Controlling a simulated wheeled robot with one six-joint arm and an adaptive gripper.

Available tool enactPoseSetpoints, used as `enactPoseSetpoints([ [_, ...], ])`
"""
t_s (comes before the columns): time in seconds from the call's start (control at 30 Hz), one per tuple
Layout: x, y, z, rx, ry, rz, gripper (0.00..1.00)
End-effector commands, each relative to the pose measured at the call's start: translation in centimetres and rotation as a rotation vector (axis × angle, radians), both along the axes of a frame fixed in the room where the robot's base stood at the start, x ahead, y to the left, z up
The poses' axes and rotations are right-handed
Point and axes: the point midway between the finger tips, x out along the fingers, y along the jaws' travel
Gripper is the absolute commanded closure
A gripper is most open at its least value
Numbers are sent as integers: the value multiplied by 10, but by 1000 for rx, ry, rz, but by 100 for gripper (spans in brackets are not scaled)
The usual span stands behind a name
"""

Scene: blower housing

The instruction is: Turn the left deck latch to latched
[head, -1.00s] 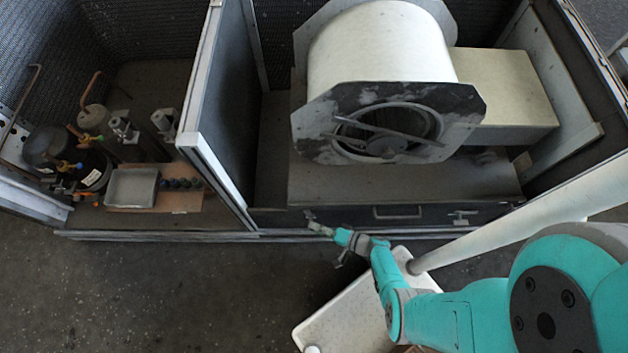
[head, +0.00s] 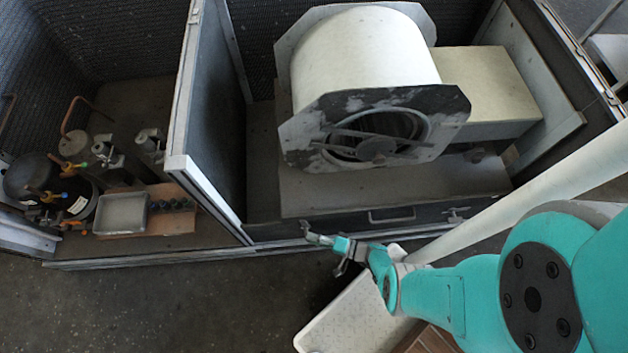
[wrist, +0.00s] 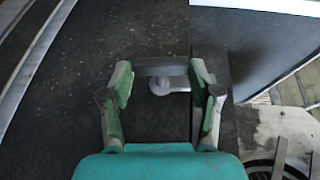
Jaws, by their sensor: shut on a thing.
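The left deck latch (wrist: 172,84) is a small grey metal piece with a rounded boss and a flat bar. In the head view my gripper (head: 318,239) is at the left end of the dark deck front (head: 345,225), and the latch there is small and partly hidden by the fingers. I cannot tell its exact angle from the head view.
A pull handle (head: 391,216) and a right latch (head: 456,214) are on the same deck front. The white blower housing (head: 362,62) stands above. A divider post (head: 205,195) is left of the gripper. A compressor bay with a grey tray (head: 122,214) lies further left.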

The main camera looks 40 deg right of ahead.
Motion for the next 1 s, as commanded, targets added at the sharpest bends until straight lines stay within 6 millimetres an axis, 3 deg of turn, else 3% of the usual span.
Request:
enactPoseSetpoints([
  [0.1, -2, 4, -1, 3, 2, 8, 100],
  [0.13, -2, 4, -1, 3, 2, 8, 30],
  [0.2, -2, 4, -1, 3, 2, 7, 13],
  [0.67, -1, 2, 1, 0, 2, 2, 12],
  [1.0, -1, 2, 18, -1, -1, 3, 12],
])
